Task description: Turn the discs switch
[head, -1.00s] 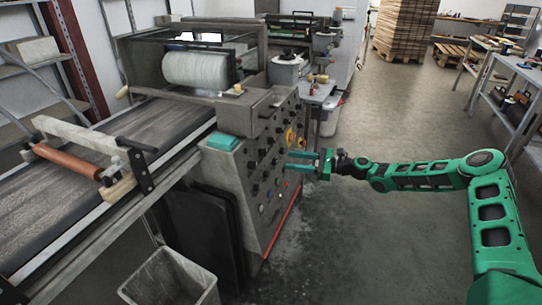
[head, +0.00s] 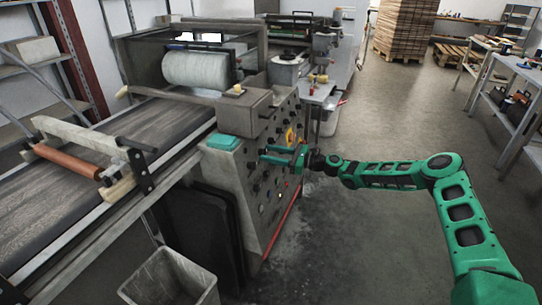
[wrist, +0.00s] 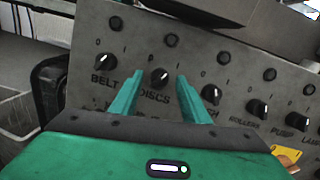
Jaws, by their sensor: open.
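The discs switch (wrist: 159,77) is a black rotary knob with a white pointer line, above the label "DISCS" on the grey control panel (wrist: 225,50). Its pointer tilts to the upper right, toward the 1 side. My gripper (wrist: 159,86) is open, with one green finger on each side of the knob in the wrist view. I cannot tell whether the fingers touch it. In the head view my gripper (head: 281,155) reaches the panel face from the right; the knob there is too small to single out.
The belt switch (wrist: 109,54) is left of discs; a partly hidden knob (wrist: 210,93), the rollers switch (wrist: 257,108) and pump switch (wrist: 302,124) are to the right. The conveyor belt (head: 120,140) runs left of the panel. A grey bin (head: 170,275) stands in front. The floor at right is open.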

